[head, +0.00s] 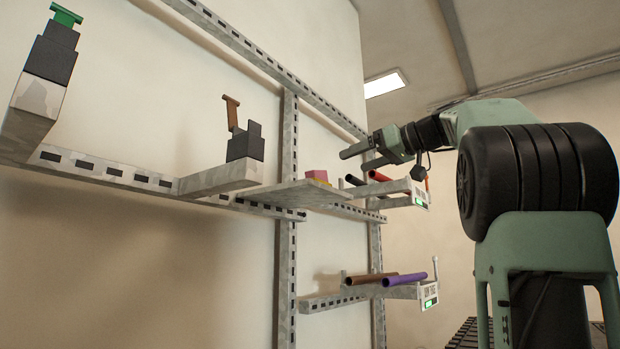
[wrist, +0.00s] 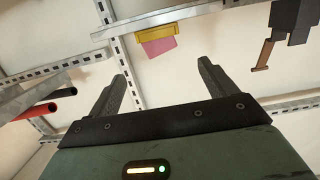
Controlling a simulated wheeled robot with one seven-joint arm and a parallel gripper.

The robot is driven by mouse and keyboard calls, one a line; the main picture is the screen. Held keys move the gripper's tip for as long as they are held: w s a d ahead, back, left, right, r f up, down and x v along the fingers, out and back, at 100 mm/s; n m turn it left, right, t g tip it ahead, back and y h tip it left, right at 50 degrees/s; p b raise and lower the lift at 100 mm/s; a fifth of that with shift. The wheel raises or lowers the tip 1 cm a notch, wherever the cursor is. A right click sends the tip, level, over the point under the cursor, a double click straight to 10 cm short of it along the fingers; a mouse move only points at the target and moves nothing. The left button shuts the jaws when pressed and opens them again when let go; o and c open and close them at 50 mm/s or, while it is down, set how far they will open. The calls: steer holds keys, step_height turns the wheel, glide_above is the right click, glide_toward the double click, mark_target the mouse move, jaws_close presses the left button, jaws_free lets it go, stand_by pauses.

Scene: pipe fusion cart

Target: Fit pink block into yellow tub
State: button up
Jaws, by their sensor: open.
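The pink block (head: 317,174) shows directly above a low strip of the yellow tub (head: 319,181) on the grey shelf at the middle of the head view. In the wrist view the pink block (wrist: 159,47) juts out from the yellow tub (wrist: 170,33), slightly askew to its edge. The block appears to sit in or on the tub; how deep, I cannot tell. My gripper (head: 358,158) is to the right of the block and higher in the head view. In the wrist view my gripper (wrist: 163,70) is open and empty, with the block beyond its fingertips.
Red and black pipes (head: 379,176) lie on a bracket right of the shelf. Brown and purple pipes (head: 385,279) lie on a lower bracket. A dark holder with a brown lever (head: 245,142) stands left. Another dark block with a green top (head: 55,52) is far left.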

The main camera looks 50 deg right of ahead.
mark_target(322, 173)
steer(key=w, duration=0.3)
steer(key=w+f+p, duration=0.1)
steer(key=w, duration=0.2)
steer(key=w+p, duration=0.1)
steer(key=w, duration=0.2)
steer(key=shift+w+a+f, duration=0.2)
steer(key=shift+a, duration=0.15)
steer(key=w+p, duration=0.1)
steer(key=w, duration=0.1)
steer(key=w+p, duration=0.1)
steer(key=w, duration=0.1)
steer(key=shift+a+f+p, duration=0.15)
steer(key=shift+a+p, duration=0.05)
steer(key=shift+p, duration=0.2)
steer(key=shift+w+f, duration=0.2)
steer(key=shift+w, duration=0.35)
steer(key=c, duration=1.1)
